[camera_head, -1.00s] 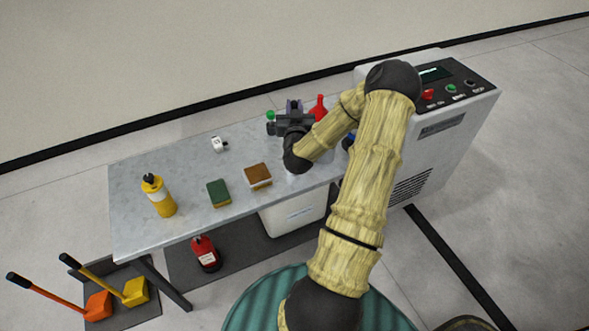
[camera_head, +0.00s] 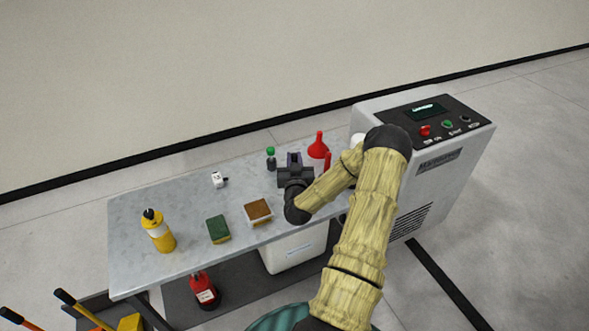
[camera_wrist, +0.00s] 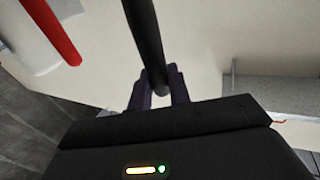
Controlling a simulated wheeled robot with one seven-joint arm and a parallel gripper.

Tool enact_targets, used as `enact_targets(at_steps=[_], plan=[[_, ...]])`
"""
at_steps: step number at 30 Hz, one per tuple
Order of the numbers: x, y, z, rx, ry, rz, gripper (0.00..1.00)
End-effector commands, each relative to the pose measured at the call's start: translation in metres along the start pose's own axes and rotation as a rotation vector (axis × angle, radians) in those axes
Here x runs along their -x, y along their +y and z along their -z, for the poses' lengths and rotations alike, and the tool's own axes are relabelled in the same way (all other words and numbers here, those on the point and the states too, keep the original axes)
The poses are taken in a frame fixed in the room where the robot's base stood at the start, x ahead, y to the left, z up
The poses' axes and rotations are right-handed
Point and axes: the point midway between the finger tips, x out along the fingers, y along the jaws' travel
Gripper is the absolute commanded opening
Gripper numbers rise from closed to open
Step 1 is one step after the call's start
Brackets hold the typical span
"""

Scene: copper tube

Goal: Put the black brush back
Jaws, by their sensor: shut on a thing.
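A slim black rod (camera_wrist: 146,35), which looks like the black brush's handle, runs down between my gripper's two dark fingers in the wrist view. My gripper (camera_wrist: 160,92) is shut on it. The brush's head is not visible. In the head view my gripper (camera_head: 293,160) is over the back right part of the grey table (camera_head: 180,193), between a dark green-capped bottle and a red funnel. The brush cannot be made out there.
The green-capped bottle (camera_head: 271,160), red funnel (camera_head: 318,148) and red stick (camera_head: 327,163) are close to my gripper. A brown sponge (camera_head: 258,210), green sponge (camera_head: 218,229) and yellow bottle (camera_head: 159,232) stand forward and left. A white machine (camera_head: 440,190) stands right.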

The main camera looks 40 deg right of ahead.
Motion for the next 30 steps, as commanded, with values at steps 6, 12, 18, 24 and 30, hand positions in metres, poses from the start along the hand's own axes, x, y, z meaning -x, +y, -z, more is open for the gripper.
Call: enact_targets(at_steps=[6, 12, 18, 24, 30], plan=[[0.002, 0.0, -0.019, -0.003, -0.004, 0.0, 0.0], [0.002, 0.0, -0.04, -0.001, -0.002, -0.001, 0.0], [0.002, 0.0, -0.041, 0.0, 0.001, 0.0, 0.0], [0.002, 0.0, -0.043, 0.0, 0.0, 0.0, 0.25], [0.002, 0.0, -0.043, 0.0, 0.0, 0.0, 0.41]])
